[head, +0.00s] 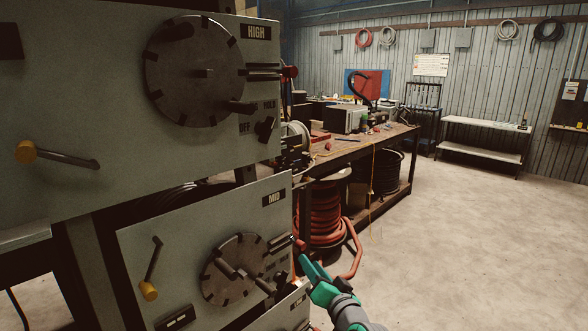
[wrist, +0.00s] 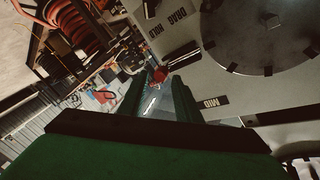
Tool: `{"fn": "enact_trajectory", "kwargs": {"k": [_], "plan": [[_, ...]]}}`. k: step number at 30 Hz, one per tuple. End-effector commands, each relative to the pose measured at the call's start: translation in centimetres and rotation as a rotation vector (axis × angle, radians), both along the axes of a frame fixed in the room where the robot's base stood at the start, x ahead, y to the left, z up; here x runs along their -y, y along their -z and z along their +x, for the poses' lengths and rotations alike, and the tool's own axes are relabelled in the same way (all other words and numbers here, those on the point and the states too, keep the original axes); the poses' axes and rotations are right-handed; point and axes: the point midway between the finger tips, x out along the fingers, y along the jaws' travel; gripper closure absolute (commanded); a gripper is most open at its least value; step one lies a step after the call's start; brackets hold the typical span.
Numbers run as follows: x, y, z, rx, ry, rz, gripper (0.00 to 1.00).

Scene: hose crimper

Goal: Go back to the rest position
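My gripper (head: 308,268) has green fingers and is at the right edge of the grey MID panel (head: 150,240), close to a small red knob (head: 299,244). In the wrist view, my gripper (wrist: 156,88) has its two fingers apart with a gap between them. The red knob (wrist: 160,74) shows just beyond the fingertips, in line with the gap. I cannot tell whether a finger touches it. No object is seen held.
The HIGH panel (head: 90,110) with a round dial (head: 194,72) is above the MID panel. Behind stand a workbench (head: 350,150) and a red hose coil (head: 320,212). Open concrete floor (head: 470,240) lies to the right, with a white shelf table (head: 485,125) beyond.

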Motion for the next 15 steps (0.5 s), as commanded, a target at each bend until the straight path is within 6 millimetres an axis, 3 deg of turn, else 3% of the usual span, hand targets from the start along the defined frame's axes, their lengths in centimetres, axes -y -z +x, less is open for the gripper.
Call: {"fn": "enact_trajectory", "kwargs": {"k": [1, 6, 15], "plan": [[-0.1, 2.6, -0.8, -0.016, 0.021, -0.005, 0.70], [-0.1, 9.3, -3.8, -0.042, 0.098, -0.035, 0.70], [-0.3, 19.1, -11.2, -0.080, 0.212, -0.121, 0.70]]}}
